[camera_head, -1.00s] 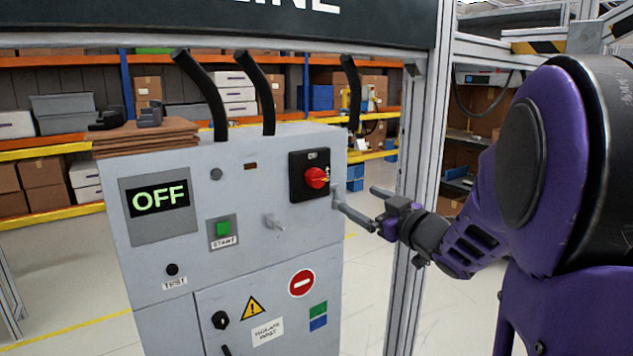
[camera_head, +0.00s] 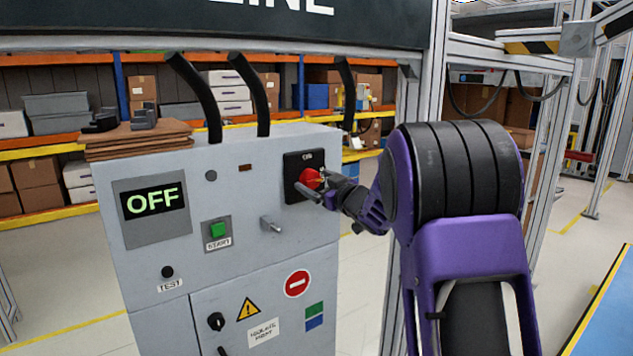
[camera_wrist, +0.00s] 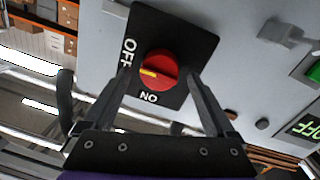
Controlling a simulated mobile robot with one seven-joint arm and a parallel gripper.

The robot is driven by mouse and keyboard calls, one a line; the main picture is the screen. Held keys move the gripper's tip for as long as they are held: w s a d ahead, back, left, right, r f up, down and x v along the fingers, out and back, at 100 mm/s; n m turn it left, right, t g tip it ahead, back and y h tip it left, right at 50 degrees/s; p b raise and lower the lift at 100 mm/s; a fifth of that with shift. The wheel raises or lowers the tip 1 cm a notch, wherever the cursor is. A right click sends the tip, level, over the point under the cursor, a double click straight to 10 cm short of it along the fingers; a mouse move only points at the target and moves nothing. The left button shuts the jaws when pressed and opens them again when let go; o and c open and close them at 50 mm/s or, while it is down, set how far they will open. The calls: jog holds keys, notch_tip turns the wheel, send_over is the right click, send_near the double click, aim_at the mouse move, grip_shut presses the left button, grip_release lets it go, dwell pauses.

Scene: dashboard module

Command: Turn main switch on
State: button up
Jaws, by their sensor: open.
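The main switch is a red rotary knob (camera_head: 311,179) on a black square plate (camera_head: 292,165), at the upper right of the grey cabinet's front. In the wrist view the knob (camera_wrist: 158,70) has a yellow mark pointing toward the OFF label; the ON label is on another side of the plate. My gripper (camera_head: 320,191) is open, with its fingers in front of the knob. In the wrist view the fingers of my gripper (camera_wrist: 159,75) lie on either side of the knob, and contact cannot be told. The display (camera_head: 154,201) reads OFF in green.
The grey cabinet (camera_head: 225,260) also carries a green START button (camera_head: 218,230), a grey handle (camera_head: 270,225), a TEST button (camera_head: 167,272) and a lower black knob (camera_head: 216,321). Black cables rise from its top. A metal post (camera_head: 409,115) stands close to the right.

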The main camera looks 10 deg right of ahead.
jog(key=c, duration=1.4)
